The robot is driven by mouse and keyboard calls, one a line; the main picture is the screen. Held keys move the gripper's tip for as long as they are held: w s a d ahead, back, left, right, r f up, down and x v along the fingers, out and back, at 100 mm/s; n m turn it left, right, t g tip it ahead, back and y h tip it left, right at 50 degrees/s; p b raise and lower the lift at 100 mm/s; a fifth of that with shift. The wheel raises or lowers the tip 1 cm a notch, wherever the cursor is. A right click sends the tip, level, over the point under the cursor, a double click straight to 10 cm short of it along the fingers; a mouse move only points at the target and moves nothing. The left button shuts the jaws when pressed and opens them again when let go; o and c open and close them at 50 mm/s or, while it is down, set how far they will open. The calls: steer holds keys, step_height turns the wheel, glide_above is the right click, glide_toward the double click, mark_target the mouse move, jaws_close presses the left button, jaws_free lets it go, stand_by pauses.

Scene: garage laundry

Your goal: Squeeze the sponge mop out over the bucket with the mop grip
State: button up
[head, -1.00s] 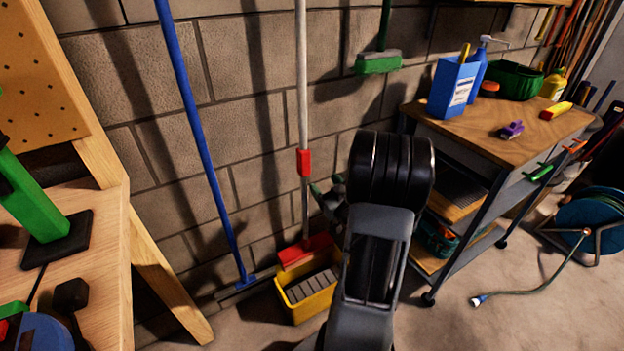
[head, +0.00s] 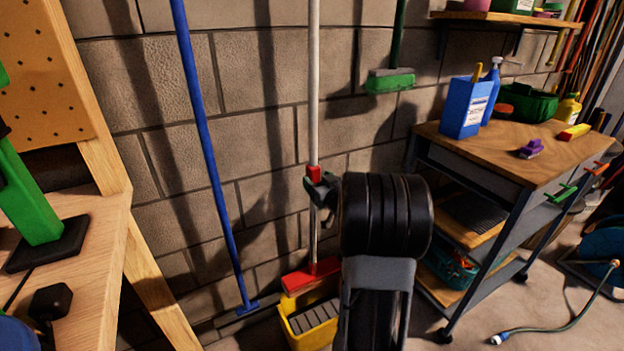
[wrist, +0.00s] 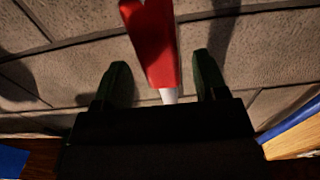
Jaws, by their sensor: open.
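The sponge mop (head: 314,110) stands upright against the block wall, with a white pole and a red head (head: 311,275) at the back of the yellow bucket (head: 309,325). The red mop grip (head: 315,173) sits partway up the pole. My gripper (head: 320,190) is at the pole, around the grip's lower edge in the head view. In the wrist view the red grip (wrist: 152,45) and a bit of white pole show between my two dark green fingers (wrist: 160,88), with gaps on both sides. My gripper is open. My arm hides part of the bucket's right side.
A blue-handled tool (head: 208,150) leans on the wall to the left. A wooden workbench (head: 75,255) stands at the left. A wood-topped cart (head: 490,150) with bottles stands at the right. A green-headed broom (head: 390,80) hangs above.

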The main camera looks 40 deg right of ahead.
mark_target(316, 179)
steer(key=shift+w+d, duration=0.15)
steer(key=shift+w, duration=0.7)
steer(key=shift+w+d, duration=0.1)
steer(key=shift+w, duration=0.75)
jaws_close()
steer(key=shift+f, duration=0.1)
